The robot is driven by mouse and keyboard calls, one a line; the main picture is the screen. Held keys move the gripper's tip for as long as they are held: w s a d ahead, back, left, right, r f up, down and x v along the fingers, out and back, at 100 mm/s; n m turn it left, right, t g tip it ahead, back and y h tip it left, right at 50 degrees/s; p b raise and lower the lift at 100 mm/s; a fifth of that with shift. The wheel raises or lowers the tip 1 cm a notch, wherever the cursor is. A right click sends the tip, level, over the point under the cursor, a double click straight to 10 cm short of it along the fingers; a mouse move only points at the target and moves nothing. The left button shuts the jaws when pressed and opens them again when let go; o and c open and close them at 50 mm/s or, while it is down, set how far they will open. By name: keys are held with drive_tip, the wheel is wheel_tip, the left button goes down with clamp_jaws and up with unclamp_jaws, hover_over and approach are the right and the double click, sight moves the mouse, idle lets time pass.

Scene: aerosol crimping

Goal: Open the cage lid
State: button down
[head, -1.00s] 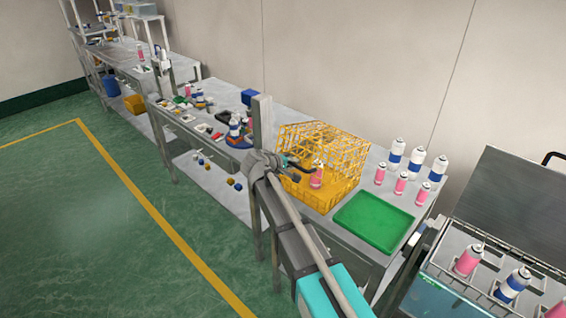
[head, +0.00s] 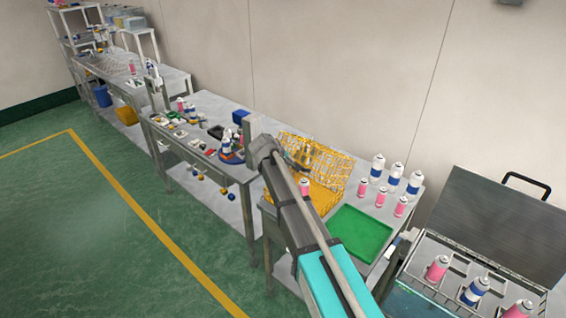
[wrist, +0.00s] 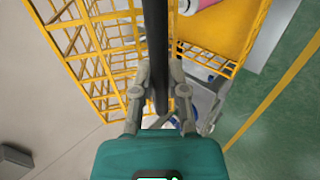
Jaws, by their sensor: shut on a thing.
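The yellow wire cage (head: 335,165) stands on the metal table in the head view. Its mesh lid (head: 318,152) is raised and tilted back toward the wall, away from the yellow base. A pink can (head: 304,187) stands on the base, partly behind my arm; the wrist view shows pink at the top edge (wrist: 200,4). In the wrist view my gripper (wrist: 162,105) is shut on a dark bar (wrist: 155,50), which looks like the lid's handle. Yellow mesh (wrist: 75,45) lies to its left. In the head view my arm mostly hides the gripper.
A green tray (head: 361,232) lies right of the cage. Several white-and-blue and pink cans (head: 396,175) stand behind it. A metal bath with an open cover (head: 495,225) is at the right. A table with small parts (head: 195,130) is at the left.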

sight(303, 142)
drive_tip(key=w+d+r+g+p, duration=0.1)
drive_tip(key=w+r+p, duration=0.1)
drive_tip(key=p, duration=0.1)
drive_tip(key=w+d+r+g+y+p, duration=0.1)
drive_tip(key=w+d+r+p, duration=0.1)
drive_tip(key=p, duration=0.1)
drive_tip(key=w+d+r+g+y+p, duration=0.1)
drive_tip(key=w+r+p, duration=0.1)
drive_tip(key=p, duration=0.1)
drive_tip(key=shift+d+r, duration=0.25)
drive_tip(key=shift+r, duration=0.15)
drive_tip(key=shift+y, duration=0.4)
drive_tip(key=w+d+p, duration=0.1)
drive_tip(key=w+d+r+p, duration=0.1)
drive_tip(key=w, duration=0.1)
drive_tip(key=w+d+r+p, duration=0.1)
drive_tip(key=shift+w+d+r, duration=0.25)
drive_tip(key=shift+w+d, duration=0.05)
drive_tip(key=shift+d, duration=0.1)
drive_tip(key=w+d, duration=1.1)
drive_tip(key=w, duration=0.2)
drive_tip(key=shift+w+d, duration=0.2)
drive_tip(key=shift+f, duration=0.1)
drive_tip(key=c, duration=0.6)
unclamp_jaws()
drive_tip(key=shift+c, duration=0.2)
drive_tip(key=shift+s, duration=0.1)
